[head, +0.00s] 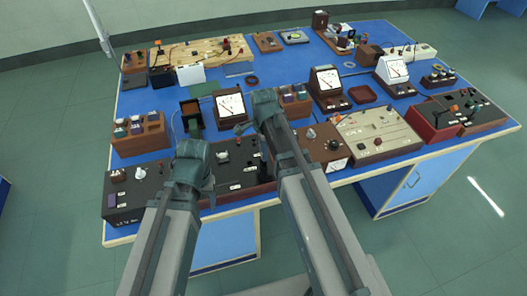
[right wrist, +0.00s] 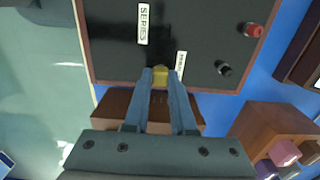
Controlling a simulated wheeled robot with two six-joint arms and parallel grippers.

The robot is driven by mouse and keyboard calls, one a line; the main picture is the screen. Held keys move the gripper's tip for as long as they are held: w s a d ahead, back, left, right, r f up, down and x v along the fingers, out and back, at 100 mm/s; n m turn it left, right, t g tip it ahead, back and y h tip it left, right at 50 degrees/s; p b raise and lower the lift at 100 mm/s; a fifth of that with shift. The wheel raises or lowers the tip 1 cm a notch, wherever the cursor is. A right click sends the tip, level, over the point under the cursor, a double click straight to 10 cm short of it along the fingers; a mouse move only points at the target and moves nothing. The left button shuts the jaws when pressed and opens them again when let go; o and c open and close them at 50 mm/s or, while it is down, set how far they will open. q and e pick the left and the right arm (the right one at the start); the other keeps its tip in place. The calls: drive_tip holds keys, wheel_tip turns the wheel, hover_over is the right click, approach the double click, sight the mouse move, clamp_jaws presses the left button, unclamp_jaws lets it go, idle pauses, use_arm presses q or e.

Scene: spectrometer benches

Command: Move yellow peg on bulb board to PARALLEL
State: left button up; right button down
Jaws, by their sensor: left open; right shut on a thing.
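In the right wrist view the bulb board (right wrist: 110,50) is a dark panel with a wooden edge. It carries a white SERIES label (right wrist: 144,24) and a second white label (right wrist: 180,66), partly hidden by a finger. The yellow peg (right wrist: 160,73) stands near the board's lower edge, beside the second label. My right gripper (right wrist: 160,78) is shut on it, one finger on each side. In the head view my arms cover much of the front benches, and the peg cannot be made out. My left gripper (head: 208,186) is over the front row, its fingers hardly visible; it is open.
A red terminal (right wrist: 252,30) and a black terminal (right wrist: 224,69) stand on the board's right side. A wooden block with coloured caps (right wrist: 268,130) is at lower right. In the head view, meters (head: 230,105) and instrument boxes (head: 375,137) crowd the blue table.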

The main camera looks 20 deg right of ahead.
use_arm(q)
drive_tip(key=shift+f, duration=0.4)
use_arm(e)
drive_tip(key=shift+f, duration=0.4)
drive_tip(key=c, duration=0.7)
unclamp_jaws()
drive_tip(key=shift+o, duration=0.2)
use_arm(q)
drive_tip(key=shift+r, duration=0.15)
use_arm(e)
drive_tip(key=shift+r, duration=0.15)
use_arm(q)
wheel_tip(320, 180, up, 14)
drive_tip(key=p, duration=1.3)
drive_tip(key=shift+f, duration=0.2)
use_arm(e)
wheel_tip(320, 180, up, 14)
drive_tip(key=shift+f, duration=0.2)
